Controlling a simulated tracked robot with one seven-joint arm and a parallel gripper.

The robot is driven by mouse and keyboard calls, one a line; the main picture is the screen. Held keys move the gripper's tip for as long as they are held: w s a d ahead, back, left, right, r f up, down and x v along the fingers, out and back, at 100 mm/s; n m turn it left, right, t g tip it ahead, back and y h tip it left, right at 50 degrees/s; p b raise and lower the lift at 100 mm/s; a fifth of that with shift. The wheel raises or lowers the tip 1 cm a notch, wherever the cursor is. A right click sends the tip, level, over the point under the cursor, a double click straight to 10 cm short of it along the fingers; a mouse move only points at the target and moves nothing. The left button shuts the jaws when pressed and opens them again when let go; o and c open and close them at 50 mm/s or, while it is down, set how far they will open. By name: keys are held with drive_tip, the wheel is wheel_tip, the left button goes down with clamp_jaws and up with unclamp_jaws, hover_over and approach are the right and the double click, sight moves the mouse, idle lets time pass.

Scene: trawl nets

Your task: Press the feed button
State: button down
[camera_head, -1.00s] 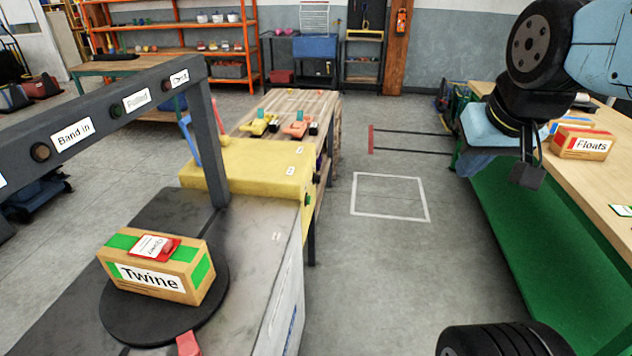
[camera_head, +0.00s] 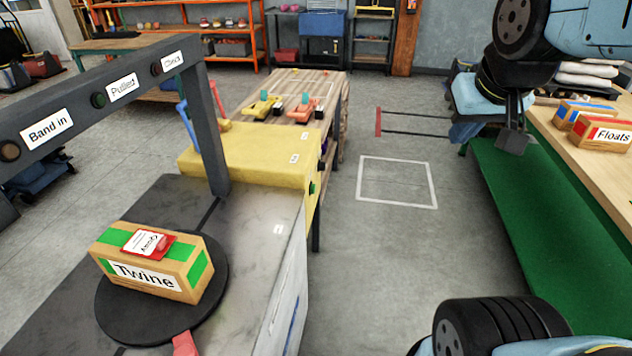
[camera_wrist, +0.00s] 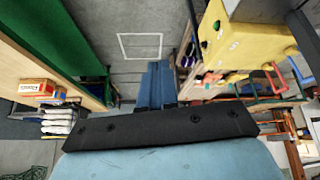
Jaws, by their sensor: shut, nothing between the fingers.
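A yellow machine housing (camera_head: 245,158) stands at the far end of the grey bench, with small buttons on its right side. One button is green (camera_head: 312,188) and a dark one (camera_head: 322,166) sits beyond it. The housing also shows in the wrist view (camera_wrist: 240,45), with a green button (camera_wrist: 204,44) on its face. The small labels are too small to read, so I cannot tell which is the feed button. My gripper (camera_head: 513,140) is shut and empty, hanging at the right above the green bench side, well apart from the housing. Its blue fingers (camera_wrist: 157,85) show in the wrist view.
A Twine box (camera_head: 150,262) with a red-and-white tag lies on a black turntable (camera_head: 125,318). A dark gantry (camera_head: 110,95) with labelled lamps spans the bench. The wooden bench (camera_head: 575,150) at right holds a Floats box (camera_head: 600,134).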

sight(313, 188)
drive_tip(key=w+f+n+t, duration=0.1)
drive_tip(key=w+f+n, duration=0.1)
drive_tip(key=w+f, duration=0.5)
drive_tip(key=w+f+n+t+y, duration=0.1)
drive_tip(key=w+f+n, duration=0.2)
drive_tip(key=w, duration=0.9)
drive_tip(key=w+f+n+t, duration=0.1)
drive_tip(key=w+f+n, duration=0.1)
drive_tip(key=w+f, duration=0.5)
drive_tip(key=w+a+f+n+t+y, duration=0.1)
drive_tip(key=w+a+f+n+y, duration=0.3)
drive_tip(key=w+f, duration=0.6)
drive_tip(key=s+a+f+t+y, duration=0.1)
drive_tip(key=a+f+y, duration=0.1)
drive_tip(key=f, duration=0.5)
drive_tip(key=s+a+f+n+y, duration=0.1)
drive_tip(key=a+f, duration=0.3)
drive_tip(key=f, duration=0.4)
drive_tip(key=shift+s+a+f+t+y, duration=0.2)
drive_tip(key=shift+s+f+t+y, duration=0.1)
drive_tip(key=shift+s+t+y, duration=0.15)
drive_tip(key=w+a, duration=0.1)
drive_tip(key=a, duration=0.7)
drive_tip(key=shift+w+a, duration=0.3)
drive_tip(key=shift+a, duration=0.05)
drive_tip(key=shift+a, duration=0.15)
drive_tip(key=shift+w+a+r, duration=0.1)
drive_tip(key=shift+a, duration=0.1)
